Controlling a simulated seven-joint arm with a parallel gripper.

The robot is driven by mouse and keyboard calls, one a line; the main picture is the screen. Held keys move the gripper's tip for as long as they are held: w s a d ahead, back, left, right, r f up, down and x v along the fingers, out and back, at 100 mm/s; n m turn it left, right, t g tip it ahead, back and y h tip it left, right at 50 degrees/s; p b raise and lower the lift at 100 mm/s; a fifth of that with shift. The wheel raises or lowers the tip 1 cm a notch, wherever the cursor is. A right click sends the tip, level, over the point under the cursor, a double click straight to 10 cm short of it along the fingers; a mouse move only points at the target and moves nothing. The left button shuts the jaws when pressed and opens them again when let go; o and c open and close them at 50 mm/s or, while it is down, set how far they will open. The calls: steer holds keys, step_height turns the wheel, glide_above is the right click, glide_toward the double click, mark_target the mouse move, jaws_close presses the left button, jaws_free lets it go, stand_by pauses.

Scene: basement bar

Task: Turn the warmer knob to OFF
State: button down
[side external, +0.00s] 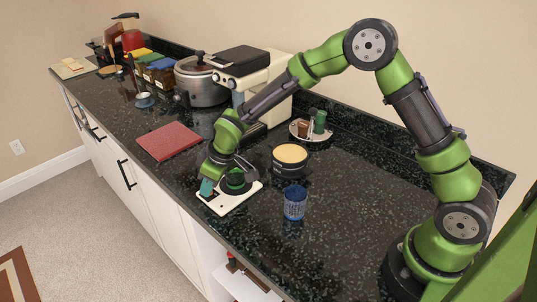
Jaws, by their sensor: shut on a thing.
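The warmer, a flat white plate (224,206) with a dark round part on it, lies near the counter's front edge. A dark green rounded thing (236,177) shows over the dark round part, partly behind my arm. My gripper (207,188) points down at the left end of the plate, with its teal fingers low over it. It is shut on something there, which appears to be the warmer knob. The fingers hide the knob, so its setting and any markings cannot be read.
A blue patterned cup (295,203) and a dark round container with a tan top (290,158) stand right of the warmer. A red mat (169,141) lies to the left. A coffee machine (252,73), a pot (201,84) and a small tray (300,134) stand behind. The right counter is clear.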

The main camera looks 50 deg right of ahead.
steer(key=shift+w+d+n+g+y, duration=0.1)
steer(key=shift+n+g+y, duration=0.25)
steer(key=shift+n, duration=0.8)
steer(key=shift+w+d+n+g+y, duration=0.1)
steer(key=shift+n+g+y, duration=0.2)
steer(key=shift+n, duration=0.85)
steer(key=c, duration=1)
jaws_free()
steer(key=shift+s, duration=0.1)
steer(key=v, duration=1.7)
steer(key=shift+f, duration=0.1)
